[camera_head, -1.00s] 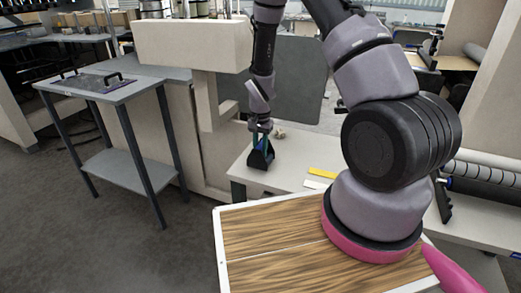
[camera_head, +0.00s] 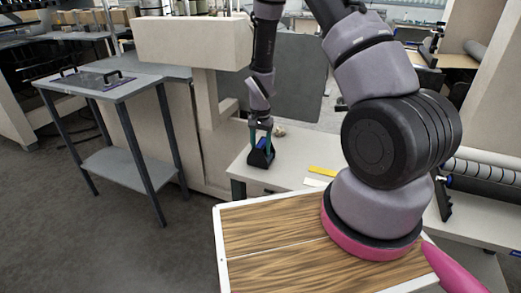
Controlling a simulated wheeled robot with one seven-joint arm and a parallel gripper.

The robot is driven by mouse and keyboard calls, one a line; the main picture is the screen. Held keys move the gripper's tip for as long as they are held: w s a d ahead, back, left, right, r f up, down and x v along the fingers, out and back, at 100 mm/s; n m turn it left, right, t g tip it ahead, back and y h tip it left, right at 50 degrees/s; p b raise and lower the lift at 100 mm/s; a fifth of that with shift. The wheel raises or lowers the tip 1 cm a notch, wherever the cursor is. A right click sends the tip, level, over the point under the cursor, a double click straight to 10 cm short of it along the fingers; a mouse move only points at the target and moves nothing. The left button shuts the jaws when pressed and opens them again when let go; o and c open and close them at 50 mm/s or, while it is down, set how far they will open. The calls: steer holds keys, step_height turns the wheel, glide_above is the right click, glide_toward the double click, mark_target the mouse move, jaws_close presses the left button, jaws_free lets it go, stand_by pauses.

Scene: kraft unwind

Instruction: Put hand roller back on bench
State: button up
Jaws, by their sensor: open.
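A small dark item with a blue part (camera_head: 261,158), which looks like the hand roller, is at the left end of the pale bench (camera_head: 290,178). My gripper (camera_head: 261,144) points down at it, its teal-edged fingers open on either side of the blue part. The item appears to stand on the bench top. I cannot tell whether the fingers touch it, and they partly hide it.
A small beige object (camera_head: 279,131) lies just behind my gripper. A yellow strip (camera_head: 322,170) and a white strip (camera_head: 314,182) lie to the right on the bench. A grey side table (camera_head: 110,88) stands at left, with open floor before it.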

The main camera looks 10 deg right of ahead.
steer(key=s+d+r+t, duration=0.1)
steer(key=s+r, duration=0.1)
steer(key=r, duration=0.9)
steer(key=s+d+r+n+t+y, duration=0.1)
steer(key=s+r, duration=0.1)
steer(key=r, duration=0.9)
steer(key=s+d+r+t, duration=0.1)
steer(key=s+d+r, duration=0.1)
steer(key=r, duration=0.9)
steer(key=s+d+r+n+t+y, duration=0.1)
steer(key=s+r+t, duration=0.3)
steer(key=s+r, duration=0.8)
steer(key=s+d+n, duration=0.1)
steer(key=s, duration=0.3)
